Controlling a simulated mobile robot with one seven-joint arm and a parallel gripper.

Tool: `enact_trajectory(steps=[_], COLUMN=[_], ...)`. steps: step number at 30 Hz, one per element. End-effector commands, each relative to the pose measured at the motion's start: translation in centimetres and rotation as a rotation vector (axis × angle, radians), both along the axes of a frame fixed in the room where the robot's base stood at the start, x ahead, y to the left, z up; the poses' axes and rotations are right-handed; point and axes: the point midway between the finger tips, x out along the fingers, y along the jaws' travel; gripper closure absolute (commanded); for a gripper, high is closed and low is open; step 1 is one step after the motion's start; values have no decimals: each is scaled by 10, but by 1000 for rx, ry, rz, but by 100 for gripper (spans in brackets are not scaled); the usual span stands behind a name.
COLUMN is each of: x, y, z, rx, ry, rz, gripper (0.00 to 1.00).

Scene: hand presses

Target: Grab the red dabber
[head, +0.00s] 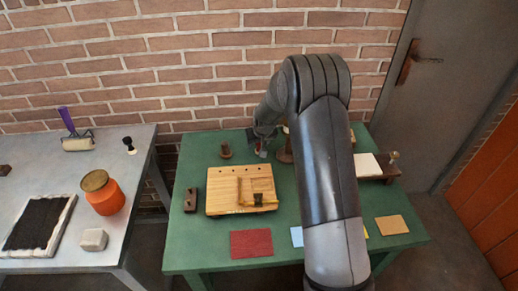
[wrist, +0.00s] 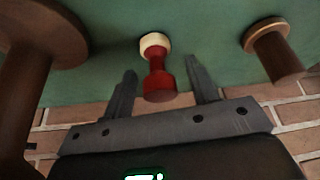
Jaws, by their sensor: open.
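The red dabber stands on the green table, with a red waisted handle (wrist: 158,82) and a cream round pad at the table end. In the wrist view it lies between the two fingers of my open gripper (wrist: 161,68), with a gap on each side. I cannot tell how deep the handle sits between them. In the head view my gripper (head: 263,138) is over the back of the green table (head: 185,240), and the dabber is small and mostly hidden by it.
Brown turned pieces stand on both sides of the dabber, a large one (wrist: 38,45) at left and a smaller one (wrist: 275,50) at right. A brick wall (head: 180,60) rises behind the table. A wooden press board (head: 222,200) lies in front. A grey table (head: 120,235) stands left.

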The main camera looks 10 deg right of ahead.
Motion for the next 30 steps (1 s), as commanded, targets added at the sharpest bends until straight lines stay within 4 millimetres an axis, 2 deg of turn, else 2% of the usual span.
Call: enact_trajectory(steps=[8, 26, 30], x=[1, 1, 1], y=[0, 0, 0], z=[-2, -2, -2], rx=[0, 0, 0], ry=[-1, -1, -1], rz=[0, 0, 0], gripper=[47, 96, 96])
